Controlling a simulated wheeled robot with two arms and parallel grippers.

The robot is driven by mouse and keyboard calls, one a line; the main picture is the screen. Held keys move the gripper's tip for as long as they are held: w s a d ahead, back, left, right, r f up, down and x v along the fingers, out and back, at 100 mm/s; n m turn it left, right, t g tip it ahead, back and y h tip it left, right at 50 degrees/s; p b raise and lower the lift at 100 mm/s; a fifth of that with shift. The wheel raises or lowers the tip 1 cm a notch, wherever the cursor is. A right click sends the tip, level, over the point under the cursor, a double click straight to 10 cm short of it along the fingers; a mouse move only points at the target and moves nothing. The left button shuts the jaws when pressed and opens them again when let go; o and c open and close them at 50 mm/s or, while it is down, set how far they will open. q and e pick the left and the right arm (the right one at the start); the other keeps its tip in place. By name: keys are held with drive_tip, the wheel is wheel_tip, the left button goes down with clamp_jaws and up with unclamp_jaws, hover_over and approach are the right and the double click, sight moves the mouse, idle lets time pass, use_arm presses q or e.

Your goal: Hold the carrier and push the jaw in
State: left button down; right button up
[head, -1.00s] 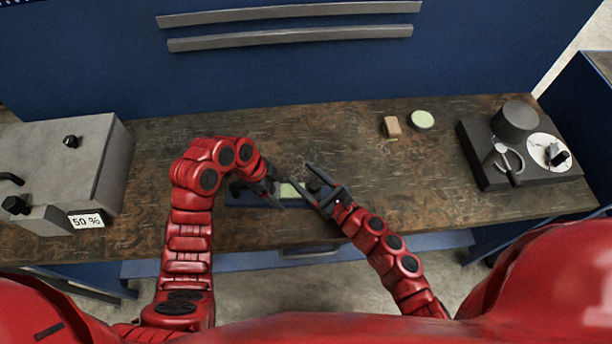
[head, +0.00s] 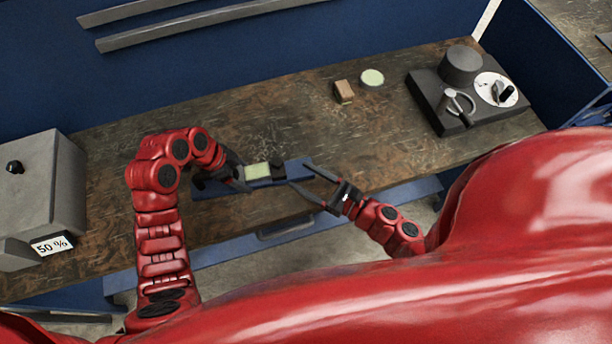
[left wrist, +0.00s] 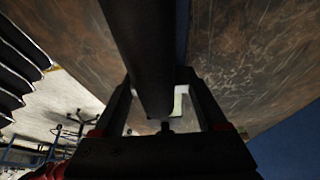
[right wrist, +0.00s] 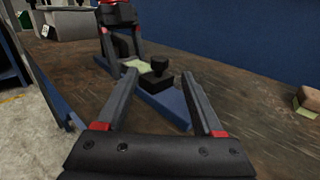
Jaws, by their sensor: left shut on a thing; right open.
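The carrier shows as a pale green plate (head: 257,171) on a long blue base (head: 212,191) near the table's front edge. The jaw (head: 278,168), a small black block, sits at the plate's right end; in the right wrist view the black jaw (right wrist: 157,83) has a round knob on it. My left gripper (head: 238,176) is shut on the carrier's left part; its grip is largely hidden. In the left wrist view, a dark bar (left wrist: 152,60) blocks much of the picture. My right gripper (head: 300,174) is open and empty, just right of the jaw and apart from it.
A brown block (head: 344,92) and a pale green disc (head: 372,78) lie at the back. A black device (head: 440,110) stands at the right, a grey box (head: 45,185) with a "50 %" label at the left.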

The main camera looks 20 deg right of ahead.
use_arm(q)
drive_tip(key=shift+r, duration=0.1)
unclamp_jaws()
